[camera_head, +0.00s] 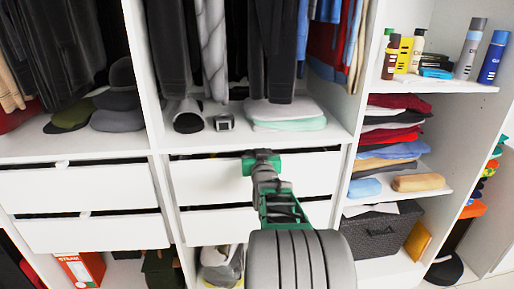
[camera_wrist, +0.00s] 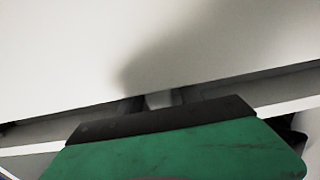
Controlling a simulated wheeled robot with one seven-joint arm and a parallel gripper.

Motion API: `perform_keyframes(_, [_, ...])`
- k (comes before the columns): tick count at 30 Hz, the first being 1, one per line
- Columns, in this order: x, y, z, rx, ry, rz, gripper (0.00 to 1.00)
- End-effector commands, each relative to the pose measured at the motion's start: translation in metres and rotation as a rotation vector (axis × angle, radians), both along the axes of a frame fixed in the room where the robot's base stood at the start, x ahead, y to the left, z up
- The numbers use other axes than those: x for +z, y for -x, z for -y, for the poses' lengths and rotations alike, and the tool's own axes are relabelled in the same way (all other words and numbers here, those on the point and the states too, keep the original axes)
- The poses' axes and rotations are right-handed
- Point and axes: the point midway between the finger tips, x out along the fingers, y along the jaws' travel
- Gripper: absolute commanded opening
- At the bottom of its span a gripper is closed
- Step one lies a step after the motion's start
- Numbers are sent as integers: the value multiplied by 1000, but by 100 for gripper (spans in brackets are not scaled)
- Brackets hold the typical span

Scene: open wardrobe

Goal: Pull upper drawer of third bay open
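The upper drawer (camera_head: 205,181) of the bay in front of me has a plain white front, with a thin dark gap along its top edge. My gripper (camera_head: 262,157), green and dark, is at the top middle of this front. In the wrist view, a small pale piece (camera_wrist: 160,99), possibly the drawer's handle, shows between dark parts just beyond the green gripper body. The fingers are mostly hidden, so I cannot tell whether they are closed on it. White panel fills the upper wrist view, with a shadow on it.
The lower drawer (camera_head: 212,224) sits directly below, partly behind my arm. The left bay has two similar drawers (camera_head: 80,188). Clothes hang above a shelf with folded textiles (camera_head: 290,123). The right bay holds folded clothes, bottles and a dark grey basket (camera_head: 376,237).

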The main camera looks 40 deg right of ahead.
Motion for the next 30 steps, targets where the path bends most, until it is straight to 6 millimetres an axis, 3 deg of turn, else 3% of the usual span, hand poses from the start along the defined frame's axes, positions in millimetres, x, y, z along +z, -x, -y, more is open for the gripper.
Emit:
perform_keyframes(15, [0,0,0,0,0,0,0])
perform_keyframes(30, [0,0,0,0,0,0,0])
